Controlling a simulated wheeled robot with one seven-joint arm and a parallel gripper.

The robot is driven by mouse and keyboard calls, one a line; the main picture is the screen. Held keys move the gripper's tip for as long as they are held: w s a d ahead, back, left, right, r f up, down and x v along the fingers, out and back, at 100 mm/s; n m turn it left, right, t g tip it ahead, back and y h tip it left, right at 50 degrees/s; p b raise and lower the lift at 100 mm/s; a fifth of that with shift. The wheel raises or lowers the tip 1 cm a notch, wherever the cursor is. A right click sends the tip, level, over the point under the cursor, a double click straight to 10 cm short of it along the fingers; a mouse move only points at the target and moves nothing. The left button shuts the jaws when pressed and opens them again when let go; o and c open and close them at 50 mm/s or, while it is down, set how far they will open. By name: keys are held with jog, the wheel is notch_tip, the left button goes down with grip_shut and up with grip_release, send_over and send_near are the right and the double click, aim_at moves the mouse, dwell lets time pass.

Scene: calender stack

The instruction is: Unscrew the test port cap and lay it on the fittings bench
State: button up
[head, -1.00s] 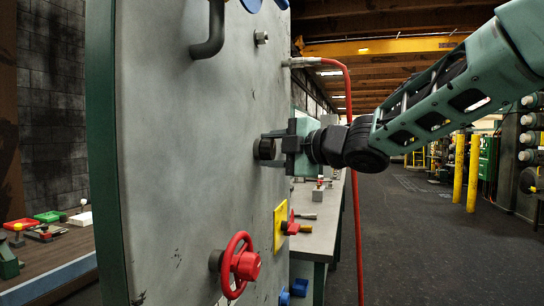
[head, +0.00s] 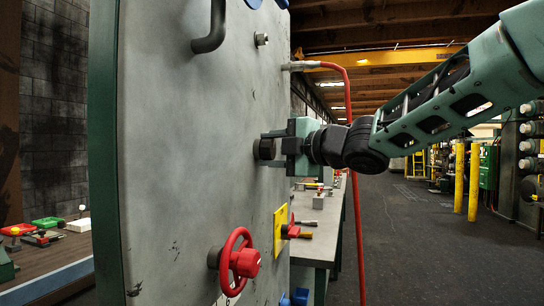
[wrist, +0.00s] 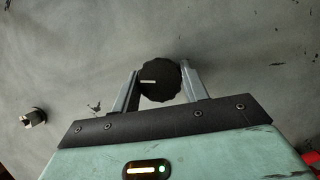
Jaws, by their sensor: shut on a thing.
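The test port cap (head: 266,149) is a dark round knob on the face of the big grey panel (head: 180,180). In the wrist view the cap (wrist: 160,84) has a scalloped rim and a short pale line on its face. My gripper (head: 273,148) is shut on the cap, with one finger on each side of its rim in the wrist view (wrist: 158,80). The cap is at the panel; I cannot tell whether its thread is still engaged. A grey-topped bench (head: 322,243) stands behind the panel's right edge, partly hidden by the panel.
A red handwheel (head: 238,262) and a yellow plate (head: 281,228) with a red handle project below the cap. A red hose (head: 350,130) hangs right of the panel. A bent dark handle (head: 212,30) is above. Another bench (head: 60,260) with coloured trays is at left. Open floor lies right.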

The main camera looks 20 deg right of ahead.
jog(key=shift+r+n+b, duration=0.1)
jog(key=shift+n+b, duration=0.4)
jog(key=shift+b, duration=0.55)
jog(key=shift+b, duration=0.75)
jog(key=shift+n+t+y+b, duration=0.4)
jog(key=shift+n+b, duration=0.5)
jog(key=shift+b, duration=0.85)
jog(key=shift+n+b, duration=0.8)
jog(key=shift+b, duration=0.9)
jog(key=shift+n+t+b, duration=0.3)
jog(key=shift+n+b, duration=0.1)
jog(key=shift+b, duration=0.25)
jog(key=shift+f+n+y+b, duration=0.2)
jog(key=shift+n+y+b, duration=0.3)
jog(key=shift+n+b, duration=1.05)
jog(key=shift+r+m+y+b, duration=0.1)
jog(key=shift+m+y+b, duration=0.25)
jog(key=shift+b, duration=0.3)
